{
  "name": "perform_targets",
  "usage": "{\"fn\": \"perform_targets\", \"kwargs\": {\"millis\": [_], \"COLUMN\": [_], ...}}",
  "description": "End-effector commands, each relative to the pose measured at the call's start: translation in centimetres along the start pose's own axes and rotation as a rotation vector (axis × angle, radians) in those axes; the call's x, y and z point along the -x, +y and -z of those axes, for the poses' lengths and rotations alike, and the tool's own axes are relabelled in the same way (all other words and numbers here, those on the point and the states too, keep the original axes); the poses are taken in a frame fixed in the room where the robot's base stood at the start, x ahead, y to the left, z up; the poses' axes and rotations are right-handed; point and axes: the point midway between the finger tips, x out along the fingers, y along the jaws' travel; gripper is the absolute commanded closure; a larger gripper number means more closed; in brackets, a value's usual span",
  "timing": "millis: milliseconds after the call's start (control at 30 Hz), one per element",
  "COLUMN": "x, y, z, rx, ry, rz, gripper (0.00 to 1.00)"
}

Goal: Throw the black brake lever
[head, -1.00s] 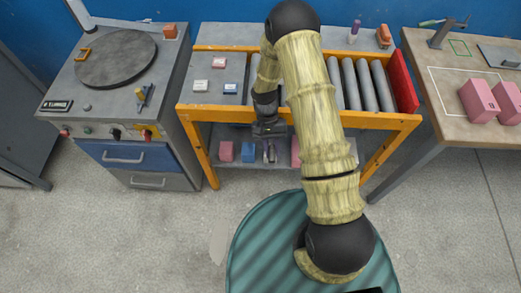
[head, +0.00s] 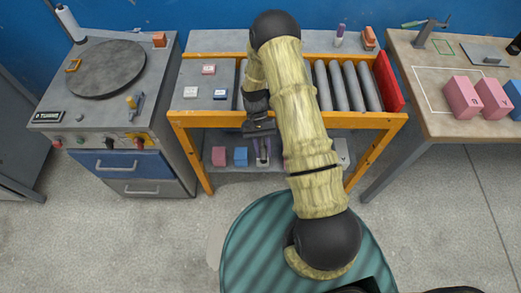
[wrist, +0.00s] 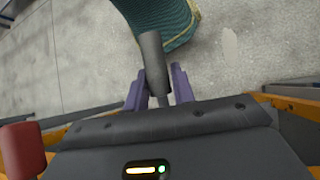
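A dark grey-black lever handle (wrist: 153,62) with a narrow stem shows in the wrist view; I take it for the brake lever. The two purple fingers of my gripper (wrist: 160,84) stand close on either side of it. Whether they press on it or only stand around it is not clear. In the head view, my gripper (head: 263,152) hangs at the front of the orange-framed roller conveyor (head: 215,118), fingers toward the floor. The lever cannot be made out there.
A red handle-like part (wrist: 22,150) stands to one side in the wrist view. Pink (head: 219,156) and blue (head: 240,156) blocks sit on the conveyor's lower shelf. A control cabinet (head: 120,165) stands left, a workbench (head: 440,125) right. Open floor lies in front.

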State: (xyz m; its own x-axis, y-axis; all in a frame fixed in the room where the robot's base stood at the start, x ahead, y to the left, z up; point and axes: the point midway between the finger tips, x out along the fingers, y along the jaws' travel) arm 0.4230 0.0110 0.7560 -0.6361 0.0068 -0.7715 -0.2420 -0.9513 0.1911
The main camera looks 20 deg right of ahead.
Motion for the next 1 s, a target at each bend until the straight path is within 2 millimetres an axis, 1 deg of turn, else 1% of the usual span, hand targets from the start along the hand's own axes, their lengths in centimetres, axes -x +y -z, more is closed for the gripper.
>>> {"fn": "perform_targets", "kwargs": {"millis": [33, 67, 100, 367, 533, 667, 1000], "x": [0.2, 0.2, 0.1, 0.0, 0.7, 2.0, 6.7], "y": [0.0, 0.0, 0.0, -0.1, 0.1, 0.5, 1.7], "z": [0.1, 0.0, 0.0, -0.2, -0.7, -1.6, -5.1], "rx": [0.000, 0.000, 0.000, 0.002, 0.002, 0.000, -0.001], "ry": [0.005, 0.004, 0.002, -0.003, -0.003, -0.002, 0.001], "rz": [0.001, 0.001, 0.000, -0.003, -0.003, -0.001, 0.001], "gripper": [0.65, 0.59, 0.57, 0.57, 0.57, 0.57, 0.57]}}
